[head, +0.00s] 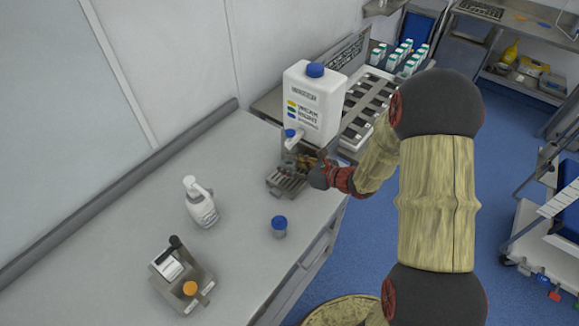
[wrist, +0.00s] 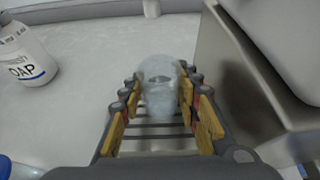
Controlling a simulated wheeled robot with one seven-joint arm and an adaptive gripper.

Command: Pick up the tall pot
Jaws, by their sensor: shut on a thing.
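A clear, translucent pot (wrist: 160,88) stands out between my gripper's fingers in the wrist view. My gripper (wrist: 158,108) has its yellow-padded fingers on both sides of it and is shut on it. In the head view my gripper (head: 308,164) is at the water container's tap, above a grey slatted tray (head: 287,181). The held pot is hard to make out there. A separate, short clear pot with a blue lid (head: 279,228) stands on the table near its front edge.
A white water container (head: 314,102) with a blue cap stands right behind my gripper. A soap bottle (head: 201,204) and a metal tray (head: 190,305) with an orange-lidded pot are on the left. The table (head: 240,165) is clear between them.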

